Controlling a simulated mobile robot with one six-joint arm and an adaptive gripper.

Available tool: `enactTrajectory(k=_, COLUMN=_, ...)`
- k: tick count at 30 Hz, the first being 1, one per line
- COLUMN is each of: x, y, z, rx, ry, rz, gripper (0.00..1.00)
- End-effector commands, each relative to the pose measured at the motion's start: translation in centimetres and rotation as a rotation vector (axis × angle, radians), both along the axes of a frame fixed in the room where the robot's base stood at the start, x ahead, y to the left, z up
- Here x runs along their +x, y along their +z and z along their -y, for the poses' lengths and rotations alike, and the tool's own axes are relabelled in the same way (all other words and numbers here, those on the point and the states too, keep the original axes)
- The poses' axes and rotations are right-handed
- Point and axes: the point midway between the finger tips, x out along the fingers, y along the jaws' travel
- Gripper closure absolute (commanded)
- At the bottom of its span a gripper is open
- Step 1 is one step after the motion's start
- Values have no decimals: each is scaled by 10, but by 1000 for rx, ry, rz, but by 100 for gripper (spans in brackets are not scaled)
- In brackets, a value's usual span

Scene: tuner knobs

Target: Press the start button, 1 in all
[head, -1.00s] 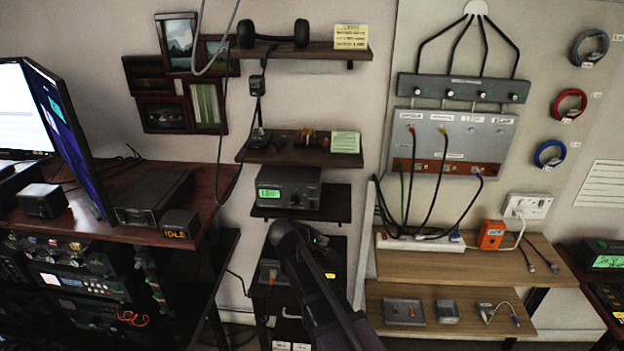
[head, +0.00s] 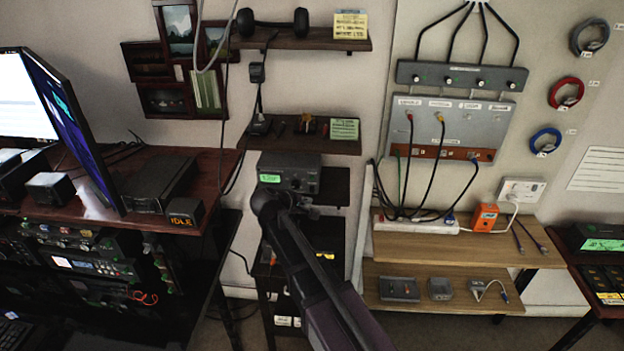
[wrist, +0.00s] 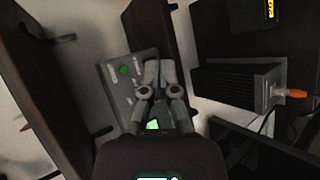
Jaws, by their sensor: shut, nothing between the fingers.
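In the wrist view a grey panel (wrist: 118,95) carries a round green button (wrist: 124,70), with small markings too blurred to read. A lit green patch (wrist: 153,125) shows near the base of my fingers. My gripper (wrist: 160,65) is shut and empty, its fingertips over the panel's right side, just right of the green button. I cannot tell whether they touch the panel.
An orange-lit IDLE display (head: 184,211) stands on the left desk. Shelves above hold a headset (head: 273,22) and notes (head: 344,129). A dark finned box (wrist: 237,85) lies right of my gripper in the wrist view. A cable panel (head: 450,125) hangs at right.

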Motion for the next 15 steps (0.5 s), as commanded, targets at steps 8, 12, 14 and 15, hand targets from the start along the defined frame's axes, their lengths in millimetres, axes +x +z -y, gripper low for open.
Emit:
enactTrajectory(k=8, x=16, y=0, z=-1, rx=0, ry=0, rz=0, gripper=100)
enactTrajectory(k=12, x=29, y=0, z=0, rx=0, ry=0, rz=0, gripper=100)
enactTrajectory(k=14, x=35, y=0, z=0, rx=1, ry=-1, rz=0, gripper=100)
enactTrajectory(k=15, x=40, y=0, z=1, rx=1, ry=-1, rz=-1, gripper=100)
